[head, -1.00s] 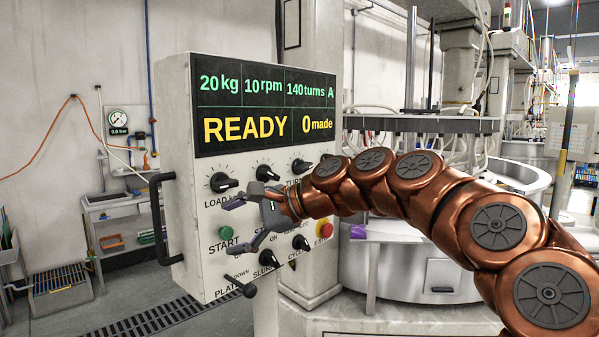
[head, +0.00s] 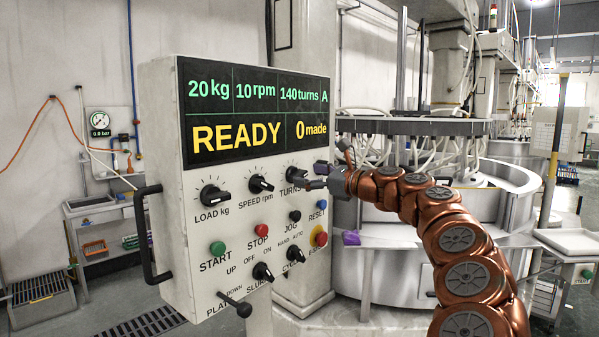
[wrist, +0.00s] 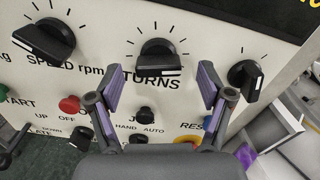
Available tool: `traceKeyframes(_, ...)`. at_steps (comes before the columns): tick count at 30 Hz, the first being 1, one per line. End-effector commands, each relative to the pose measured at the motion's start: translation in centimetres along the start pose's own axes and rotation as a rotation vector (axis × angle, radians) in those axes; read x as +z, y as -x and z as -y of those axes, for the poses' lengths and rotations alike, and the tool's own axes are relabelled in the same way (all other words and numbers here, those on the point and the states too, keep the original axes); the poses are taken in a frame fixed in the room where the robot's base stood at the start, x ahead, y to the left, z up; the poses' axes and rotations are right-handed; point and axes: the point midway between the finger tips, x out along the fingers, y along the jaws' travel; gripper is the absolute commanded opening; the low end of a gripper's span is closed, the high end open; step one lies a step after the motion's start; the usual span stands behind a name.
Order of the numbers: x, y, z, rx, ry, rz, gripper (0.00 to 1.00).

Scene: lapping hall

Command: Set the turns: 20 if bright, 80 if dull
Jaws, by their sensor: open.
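The control panel (head: 170,215) fills the middle of the head view. Its display (head: 255,110) reads 20 kg, 10 rpm, 140 turns A, READY, 0 made. The TURNS knob (head: 294,174) is black with a white pointer mark; in the wrist view the knob (wrist: 158,58) sits ahead of and between the fingers. My gripper (head: 319,176) is open and empty, just right of the knob in the head view. Its purple-padded fingers (wrist: 162,86) are spread either side of the knob, apparently not touching it. No surface identifiable as bright or dull is clear.
The SPEED knob (wrist: 50,38) is left of TURNS; another knob (wrist: 243,78) is close on the right. STOP (head: 262,231), START (head: 218,248) and the red emergency button (head: 320,239) are below. A lapping machine (head: 400,255) stands behind. A handle (head: 150,235) projects left.

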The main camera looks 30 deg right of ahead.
Motion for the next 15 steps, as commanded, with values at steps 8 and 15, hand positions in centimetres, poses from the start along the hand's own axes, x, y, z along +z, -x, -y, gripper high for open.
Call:
traceKeyframes(8,0.0,-3.0,-0.3,0.007,0.001,-0.002,0.79)
traceKeyframes(15,0.0,-3.3,-0.3,0.006,0.001,0.0,0.79)
